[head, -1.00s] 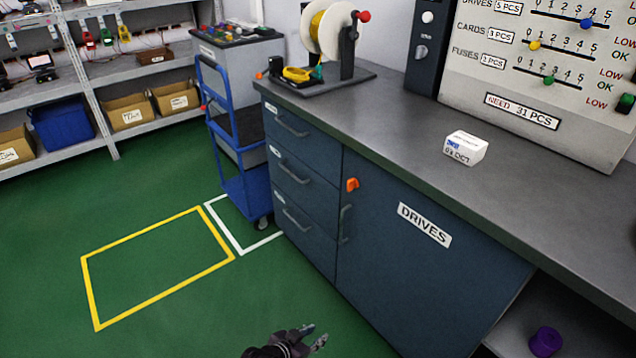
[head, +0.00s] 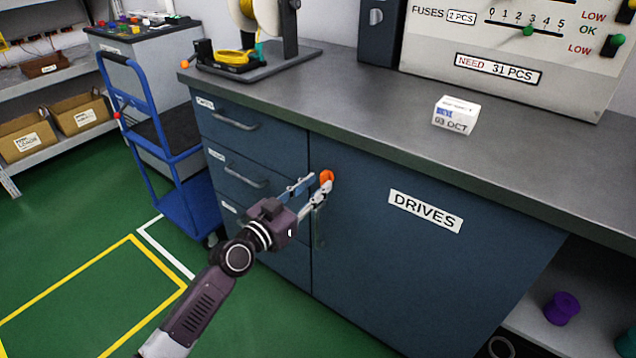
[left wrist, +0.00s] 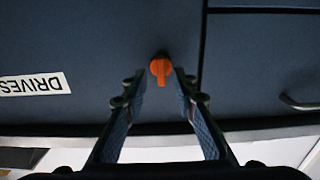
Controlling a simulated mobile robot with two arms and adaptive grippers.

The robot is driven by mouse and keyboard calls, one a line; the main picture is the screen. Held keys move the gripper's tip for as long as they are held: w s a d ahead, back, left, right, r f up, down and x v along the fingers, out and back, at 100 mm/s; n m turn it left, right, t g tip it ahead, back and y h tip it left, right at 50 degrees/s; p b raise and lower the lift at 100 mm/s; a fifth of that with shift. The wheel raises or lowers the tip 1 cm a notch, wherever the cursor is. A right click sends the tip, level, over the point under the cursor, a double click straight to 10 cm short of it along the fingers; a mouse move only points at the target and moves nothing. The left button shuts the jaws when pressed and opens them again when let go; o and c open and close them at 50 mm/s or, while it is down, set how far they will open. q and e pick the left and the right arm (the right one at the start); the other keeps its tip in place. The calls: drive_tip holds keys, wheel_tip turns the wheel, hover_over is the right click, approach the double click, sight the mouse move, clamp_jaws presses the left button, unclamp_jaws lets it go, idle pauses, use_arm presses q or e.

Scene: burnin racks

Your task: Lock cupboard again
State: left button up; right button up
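The dark blue cupboard door (head: 400,275) labelled DRIVES is closed under the grey bench. An orange latch knob (head: 326,177) sits near its upper left corner. My left gripper (head: 313,184) is in front of the knob, fingers pointing at it. In the left wrist view the door (left wrist: 90,45) fills most of the picture, upside down, and the orange knob (left wrist: 160,70) shows between the tips of the open fingers (left wrist: 158,82). The fingers look apart from the knob on both sides. The door handle (head: 319,228) is partly hidden behind my gripper. My right gripper is not in view.
Drawers (head: 240,165) stand left of the door. A white box (head: 456,115) and a cable reel stand (head: 265,62) are on the bench (head: 390,105). A blue trolley (head: 190,205) stands at left. A purple spool (head: 562,308) lies on the open shelf at right. The green floor in front is clear.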

use_arm(q)
drive_tip(key=shift+x, duration=1.2)
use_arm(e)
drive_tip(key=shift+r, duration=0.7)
use_arm(q)
clamp_jaws()
